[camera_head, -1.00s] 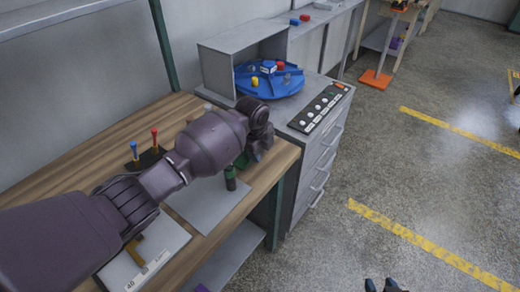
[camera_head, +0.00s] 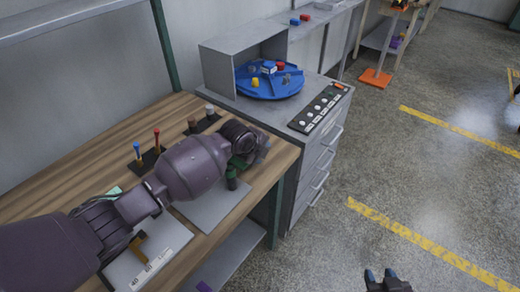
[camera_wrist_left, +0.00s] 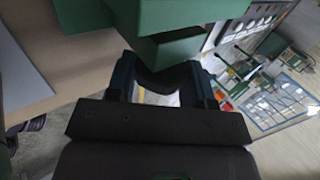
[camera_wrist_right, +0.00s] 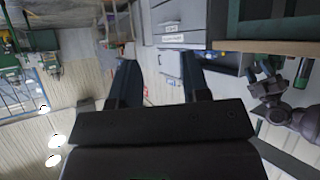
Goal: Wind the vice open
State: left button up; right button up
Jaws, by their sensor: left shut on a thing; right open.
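The green vice (camera_head: 232,172) sits near the front right corner of the wooden bench, mostly hidden behind my left arm in the head view. Its green blocks (camera_wrist_left: 185,15) fill the top of the left wrist view. My left gripper (camera_wrist_left: 163,80) is at the vice, its fingers on either side of a dark rounded part (camera_wrist_left: 160,88), which looks like the vice's handle; its fingertips are hidden in the head view. My right gripper (camera_head: 380,274) is open and empty over the floor, away from the bench; its spread fingers show in the right wrist view (camera_wrist_right: 160,65).
A grey plate (camera_head: 215,208) lies under the vice area. Blue and red handled tools (camera_head: 147,152) stand in a dark holder behind my left arm. A grey drawer cabinet (camera_head: 318,160) with a blue turntable (camera_head: 270,88) stands right of the bench. The floor at right is free.

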pick_arm(q)
jog(key=shift+a+f+t+h, duration=0.1)
jog(key=shift+t+h, duration=0.2)
jog(key=shift+t, duration=0.2)
jog(key=shift+t+h, duration=0.3)
jog(key=shift+t, duration=0.1)
pick_arm(e)
jog(key=shift+s+d+f, duration=0.1)
jog(key=shift+s+f, duration=0.6)
jog(key=shift+f, duration=0.15)
jog(key=shift+w+r, duration=0.1)
pick_arm(q)
jog(key=o, duration=0.9)
pick_arm(e)
jog(key=shift+w+r, duration=0.35)
jog(key=shift+w, duration=0.15)
